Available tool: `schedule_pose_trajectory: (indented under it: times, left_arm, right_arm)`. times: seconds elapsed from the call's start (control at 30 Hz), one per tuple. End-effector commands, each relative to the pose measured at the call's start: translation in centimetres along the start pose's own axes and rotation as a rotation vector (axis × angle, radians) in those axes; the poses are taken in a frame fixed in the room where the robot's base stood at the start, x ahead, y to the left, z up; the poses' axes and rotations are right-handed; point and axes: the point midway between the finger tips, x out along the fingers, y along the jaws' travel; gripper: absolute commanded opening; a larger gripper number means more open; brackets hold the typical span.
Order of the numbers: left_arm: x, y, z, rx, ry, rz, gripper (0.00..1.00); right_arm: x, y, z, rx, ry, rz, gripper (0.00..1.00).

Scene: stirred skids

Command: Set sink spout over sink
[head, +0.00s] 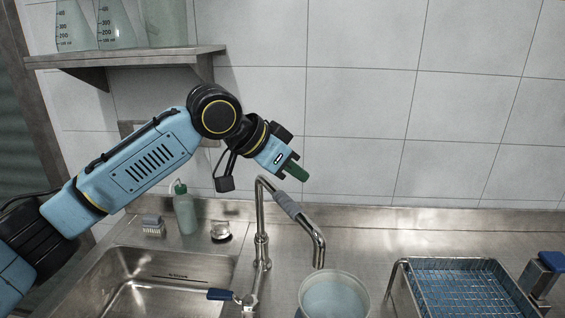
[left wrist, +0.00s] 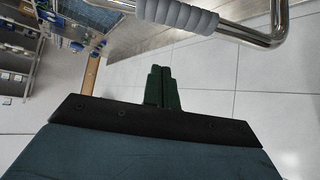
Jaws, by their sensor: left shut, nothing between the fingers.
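The sink spout (head: 290,208) is a shiny metal tube with a grey foam sleeve. In the head view it points to the right, away from the sink basin (head: 165,283), and its end hangs above a pot-like container. In the left wrist view the spout's grey sleeve (left wrist: 178,14) and bent tube cross the top. My left gripper (head: 304,174) is shut and empty, with green fingers, above and just right of the spout's upper bend. Its fingertips (left wrist: 160,69) are together and apart from the spout. My right gripper is not in view.
A round container (head: 334,300) of pale liquid stands right of the sink. A shelf (head: 125,57) with glassware hangs at upper left. A blue-handled tap lever (head: 220,294) is at the basin's edge.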

Motion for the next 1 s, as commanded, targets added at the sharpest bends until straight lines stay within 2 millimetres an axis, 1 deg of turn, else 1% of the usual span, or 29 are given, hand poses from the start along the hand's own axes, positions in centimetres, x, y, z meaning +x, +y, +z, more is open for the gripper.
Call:
schedule_pose_trajectory:
  times: [0.03, 0.2, 0.3, 0.4, 0.5, 1.0]
  left_arm:
    - [1.2, 0.1, 0.0, -0.001, -0.002, 0.002, 0.00]
    - [4.8, 0.1, 0.0, -0.001, -0.002, 0.001, 0.00]
    - [3.8, -0.1, 1.6, 0.000, 0.000, -0.003, 0.00]
    - [3.3, -0.1, 2.7, 0.000, -0.001, -0.002, 0.00]
    - [3.0, 0.0, 3.4, 0.000, -0.001, -0.001, 0.00]
    - [2.7, 0.0, 3.8, 0.001, 0.000, 0.001, 0.00]
  right_arm:
    - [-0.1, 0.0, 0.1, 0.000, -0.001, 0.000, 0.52]
    - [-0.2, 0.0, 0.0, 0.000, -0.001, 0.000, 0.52]
    - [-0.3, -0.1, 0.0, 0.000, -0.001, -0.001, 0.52]
    - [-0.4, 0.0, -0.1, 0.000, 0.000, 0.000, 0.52]
    - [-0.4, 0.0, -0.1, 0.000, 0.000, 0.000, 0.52]
    - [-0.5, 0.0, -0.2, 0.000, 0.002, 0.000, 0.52]
